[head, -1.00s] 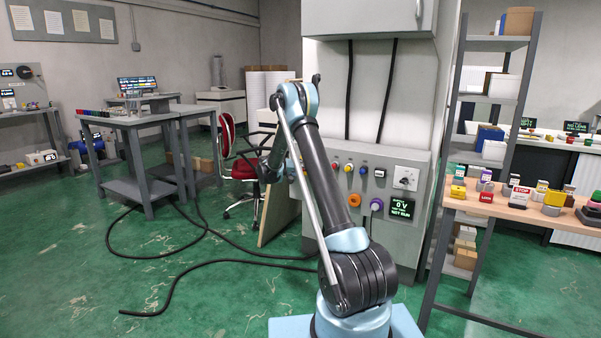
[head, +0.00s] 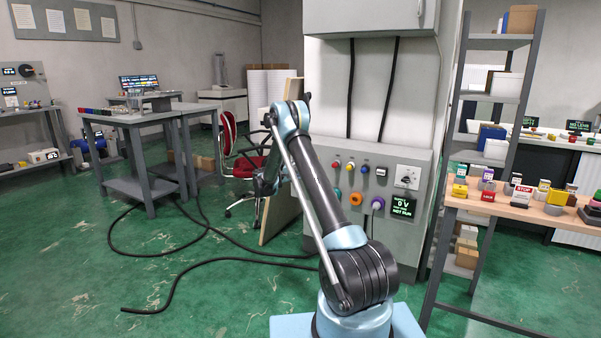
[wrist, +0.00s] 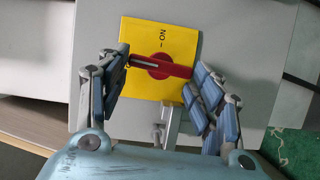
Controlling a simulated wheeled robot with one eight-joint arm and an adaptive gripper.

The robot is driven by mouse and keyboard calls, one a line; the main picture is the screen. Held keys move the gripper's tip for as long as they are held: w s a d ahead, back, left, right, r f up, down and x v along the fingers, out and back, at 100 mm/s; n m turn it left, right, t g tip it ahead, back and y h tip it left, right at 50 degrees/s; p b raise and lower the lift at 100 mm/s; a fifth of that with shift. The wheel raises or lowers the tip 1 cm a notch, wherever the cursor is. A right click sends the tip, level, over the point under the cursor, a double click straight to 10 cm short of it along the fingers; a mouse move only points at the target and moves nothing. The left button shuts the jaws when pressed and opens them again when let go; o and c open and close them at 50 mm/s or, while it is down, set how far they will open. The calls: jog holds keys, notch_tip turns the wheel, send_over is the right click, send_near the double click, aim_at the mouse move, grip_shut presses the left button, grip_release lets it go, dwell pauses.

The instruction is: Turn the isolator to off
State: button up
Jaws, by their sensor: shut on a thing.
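The isolator shows in the wrist view as a yellow plate (wrist: 142,32) with a red rotary handle (wrist: 166,67). The handle lies nearly crosswise in the picture, tilted slightly down to the right. Sideways lettering above the handle appears to read ON. My gripper (wrist: 160,66) has its fingers on either side of the handle, the left one by its left end and the right one by its right end, and is shut on it. In the head view my arm hides the gripper, and I cannot make out the isolator there.
A grey control cabinet (head: 421,182) with coloured buttons and a display reading 0 V, NOT RUN (head: 402,206) stands behind my arm. A shelf rack (head: 501,43) and wooden bench (head: 512,209) are on the right.

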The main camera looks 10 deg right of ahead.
jog(key=shift+f+n, duration=0.2)
jog(key=shift+n, duration=0.2)
jog(key=o, duration=1.1)
jog(key=shift+c, duration=0.2)
jog(key=v, duration=1.2)
jog(key=shift+f, duration=0.15)
